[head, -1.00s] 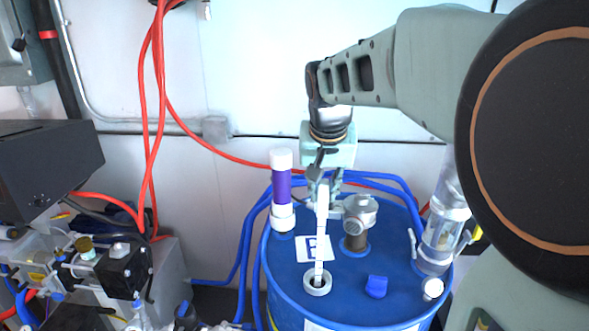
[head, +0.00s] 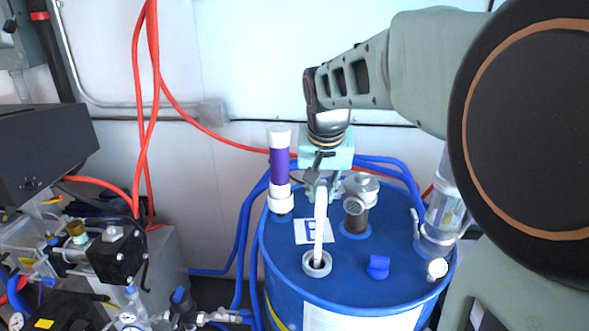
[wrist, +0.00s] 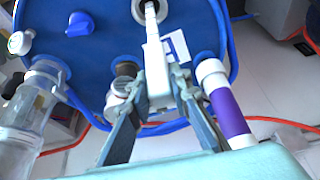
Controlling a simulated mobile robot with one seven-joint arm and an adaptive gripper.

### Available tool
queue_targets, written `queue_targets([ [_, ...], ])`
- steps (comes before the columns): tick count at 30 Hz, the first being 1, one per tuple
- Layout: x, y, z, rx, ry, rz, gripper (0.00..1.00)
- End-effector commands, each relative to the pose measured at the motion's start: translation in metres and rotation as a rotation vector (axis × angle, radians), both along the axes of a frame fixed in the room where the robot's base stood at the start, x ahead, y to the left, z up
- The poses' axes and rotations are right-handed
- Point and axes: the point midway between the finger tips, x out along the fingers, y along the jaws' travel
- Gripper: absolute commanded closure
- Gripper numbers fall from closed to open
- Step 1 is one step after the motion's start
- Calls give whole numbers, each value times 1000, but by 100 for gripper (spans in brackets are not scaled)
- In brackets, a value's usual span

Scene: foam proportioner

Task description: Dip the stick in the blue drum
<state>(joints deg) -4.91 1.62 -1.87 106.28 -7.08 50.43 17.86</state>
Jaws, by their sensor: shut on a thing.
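The blue drum (head: 285,258) stands upright below my gripper, its top holding a white ring-shaped opening (head: 306,264). My gripper (head: 321,190) is shut on the upper end of a white stick (head: 319,225). The stick points down, nearly upright, and its lower end is inside the ring opening, so its tip is hidden. In the wrist view my gripper (wrist: 158,90) holds the stick's thick white end, and the thin part of the stick (wrist: 152,28) runs into the ring at the top edge.
On the drum top stand a purple-and-white tube (head: 279,172), a metal fitting (head: 357,205), a blue cap (head: 378,266) and a clear cylinder (head: 441,215). Blue hoses (head: 243,235) curve behind the drum. Red hoses (head: 137,100) hang at left, above machinery (head: 90,250).

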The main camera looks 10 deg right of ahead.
Motion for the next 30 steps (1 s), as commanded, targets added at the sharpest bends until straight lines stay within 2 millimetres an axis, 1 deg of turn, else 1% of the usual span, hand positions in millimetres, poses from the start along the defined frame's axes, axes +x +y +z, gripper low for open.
queue_targets([
  [1,0,0,-7,0,-1,0,100],
  [30,0,0,-74,0,-1,0,100],
])
